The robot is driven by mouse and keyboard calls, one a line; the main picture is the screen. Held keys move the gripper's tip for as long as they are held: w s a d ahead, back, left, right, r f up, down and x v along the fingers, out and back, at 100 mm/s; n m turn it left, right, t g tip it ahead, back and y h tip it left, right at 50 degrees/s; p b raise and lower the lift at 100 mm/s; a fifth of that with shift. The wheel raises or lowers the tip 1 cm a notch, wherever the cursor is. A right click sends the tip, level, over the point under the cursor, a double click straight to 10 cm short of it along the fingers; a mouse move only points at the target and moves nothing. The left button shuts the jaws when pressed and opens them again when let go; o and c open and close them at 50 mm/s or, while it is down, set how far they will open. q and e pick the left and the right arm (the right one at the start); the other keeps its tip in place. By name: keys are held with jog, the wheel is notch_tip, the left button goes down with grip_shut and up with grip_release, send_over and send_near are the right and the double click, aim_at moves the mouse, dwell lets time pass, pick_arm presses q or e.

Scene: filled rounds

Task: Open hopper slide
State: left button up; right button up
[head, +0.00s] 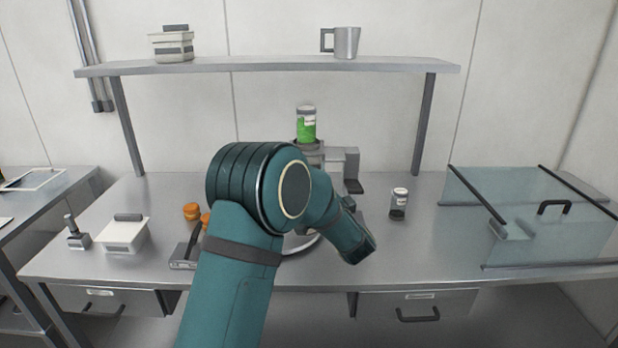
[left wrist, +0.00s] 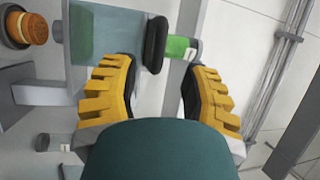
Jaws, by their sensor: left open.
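The hopper is a clear jar with green contents (head: 306,125) and a pale lid. It stands upright on a grey machine (head: 345,162) at the back of the bench. The machine's lower part is hidden behind my teal arm. In the left wrist view a green part (left wrist: 179,47) shows beyond a rounded black piece (left wrist: 155,44); I cannot tell whether that piece is the slide. My left gripper (left wrist: 158,88) is open, its yellow-padded fingers apart and nothing between them. The black piece lies ahead of the fingertips. The head view does not show the fingers. My right gripper is not in view.
A shelf (head: 270,64) spans above the machine. A small jar (head: 399,204) stands right of it, and a clear-walled box (head: 530,235) further right. A white-lidded box (head: 122,234) and orange items (head: 191,211) stand left. The bench between jar and clear-walled box is free.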

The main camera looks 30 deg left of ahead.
pick_arm(q)
jog(key=shift+v, duration=1.5)
jog(key=s+d+f+n+h, duration=0.15)
jog(key=d+f+h, duration=0.25)
jog(key=f, duration=0.4)
jog(key=s+d+f+h+b, duration=0.15)
jog(key=d+f+h, duration=0.3)
jog(key=f, duration=0.45)
jog(key=s+d+f+n+h, duration=0.1)
jog(key=s+d+f+h, duration=0.2)
jog(key=f, duration=0.5)
jog(key=s+d+f+n+g+h, duration=0.2)
jog(key=s+d+f+g+h, duration=0.2)
jog(key=s, duration=0.6)
jog(key=s+d+f+n+g+h, duration=0.3)
jog(key=s+d+f, duration=0.5)
jog(key=s, duration=0.3)
jog(key=g+h, duration=0.1)
jog(key=g, duration=0.1)
jog(key=shift+f+n+g+b, duration=0.3)
jog(key=shift+f+n+b, duration=0.05)
jog(key=shift+f+b, duration=0.05)
jog(key=shift+h, duration=0.25)
